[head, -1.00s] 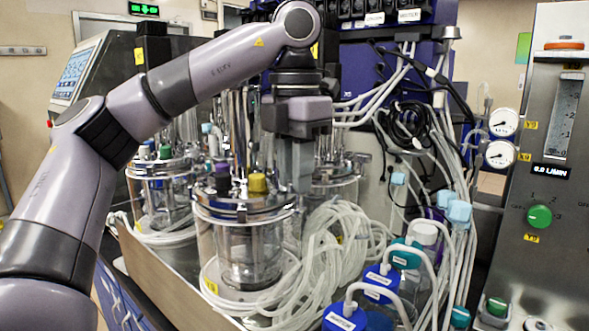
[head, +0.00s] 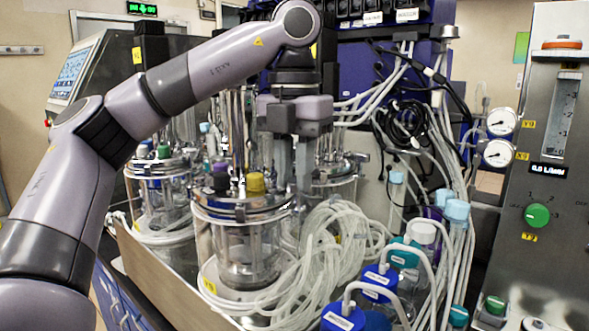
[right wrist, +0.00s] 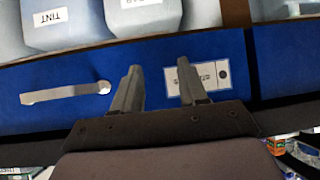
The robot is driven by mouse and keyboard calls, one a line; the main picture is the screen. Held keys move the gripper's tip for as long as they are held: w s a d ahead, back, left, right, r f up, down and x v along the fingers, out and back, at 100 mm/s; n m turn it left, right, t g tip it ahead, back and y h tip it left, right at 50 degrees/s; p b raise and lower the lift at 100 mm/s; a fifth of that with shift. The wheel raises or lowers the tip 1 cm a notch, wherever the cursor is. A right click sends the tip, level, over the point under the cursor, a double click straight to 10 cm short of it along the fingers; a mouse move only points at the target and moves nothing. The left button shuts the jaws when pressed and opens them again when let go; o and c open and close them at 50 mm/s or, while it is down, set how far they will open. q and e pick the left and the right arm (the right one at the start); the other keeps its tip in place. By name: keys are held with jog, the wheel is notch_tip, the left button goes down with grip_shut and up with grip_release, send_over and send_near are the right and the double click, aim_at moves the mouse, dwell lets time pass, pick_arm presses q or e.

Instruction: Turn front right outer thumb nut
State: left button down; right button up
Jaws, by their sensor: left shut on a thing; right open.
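The front glass vessel (head: 246,243) stands in the middle of the head view, with a steel lid (head: 225,207) carrying a yellow cap (head: 256,183) and a purple cap (head: 221,180). My left gripper (head: 291,190) points straight down at the right side of this lid. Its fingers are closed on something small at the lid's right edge. The thumb nut itself is hidden by the fingers, so I cannot make out its shape. My right gripper (right wrist: 160,82) is open and empty in the right wrist view, in front of a blue cabinet front (right wrist: 225,60).
A bundle of clear tubing (head: 335,250) lies right of the vessel. Blue-capped bottles (head: 381,283) stand at front right. Another vessel (head: 162,195) stands behind left, and one (head: 335,183) behind right. The blue cabinet has a handle (right wrist: 65,93); pale containers (right wrist: 65,22) sit above it.

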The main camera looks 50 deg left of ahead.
aim_at(294, 181)
pick_arm(q)
jog(key=c, duration=1)
grip_release()
jog(key=shift+r, duration=0.1)
jog(key=shift+r, duration=3.55)
